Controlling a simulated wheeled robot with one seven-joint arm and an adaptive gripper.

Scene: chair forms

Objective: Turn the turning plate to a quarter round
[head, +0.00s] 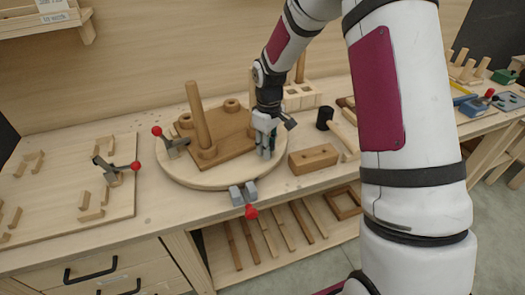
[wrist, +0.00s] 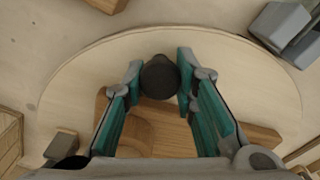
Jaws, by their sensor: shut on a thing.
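The turning plate (head: 218,184) is a pale round wooden disc on the workbench; its curved rim also shows in the wrist view (wrist: 62,98). A brown wooden board (head: 226,140) with an upright peg (head: 197,118) and short round pieces lies on it. My gripper (head: 266,150) is over the plate's right side. In the wrist view its teal-padded fingers (wrist: 160,82) are shut on a dark round-topped knob (wrist: 160,75) standing near the plate's edge. The knob is mostly hidden by my gripper in the head view.
A grey clamp with a red knob (head: 157,131) stands at the plate's left edge, another grey clamp (head: 243,194) at its front. A board with another clamp (head: 112,168) is at left.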

